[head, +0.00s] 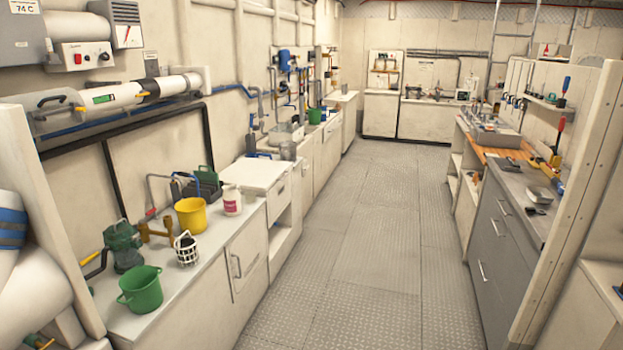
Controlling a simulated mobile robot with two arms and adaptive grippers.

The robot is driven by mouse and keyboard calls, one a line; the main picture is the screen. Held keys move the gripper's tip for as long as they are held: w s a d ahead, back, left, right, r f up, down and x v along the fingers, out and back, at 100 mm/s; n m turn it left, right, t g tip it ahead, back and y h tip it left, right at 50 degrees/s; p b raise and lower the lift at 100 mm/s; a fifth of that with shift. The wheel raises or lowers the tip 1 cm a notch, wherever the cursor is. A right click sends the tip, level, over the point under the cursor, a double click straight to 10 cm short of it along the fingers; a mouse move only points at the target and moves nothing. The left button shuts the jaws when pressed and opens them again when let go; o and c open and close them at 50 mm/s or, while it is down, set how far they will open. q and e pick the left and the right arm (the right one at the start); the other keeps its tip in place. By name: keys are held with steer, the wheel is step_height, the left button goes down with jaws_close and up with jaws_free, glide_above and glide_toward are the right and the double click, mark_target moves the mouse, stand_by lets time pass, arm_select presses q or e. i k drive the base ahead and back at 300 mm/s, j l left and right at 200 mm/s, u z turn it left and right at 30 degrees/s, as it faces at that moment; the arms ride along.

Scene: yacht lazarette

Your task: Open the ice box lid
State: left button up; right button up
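A white box-like unit with a thick, flat white top (254,174) stands in the left row of counters, past the yellow bucket. This top looks like a lid and lies flat and closed. I cannot tell for sure that it is the ice box, as no label is readable. Below it the unit has a drawer-like front and an open shelf space. Neither of my grippers is in view.
A grey metal floor (370,230) runs clear down the middle. A workbench with grey drawers (492,255) lines the right side.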

mark_target(254, 174)
steer(key=i, duration=3.65)
steer(key=i+l, duration=0.15)
steer(key=i, duration=0.25)
steer(key=i+l+u, duration=0.1)
steer(key=i, duration=0.25)
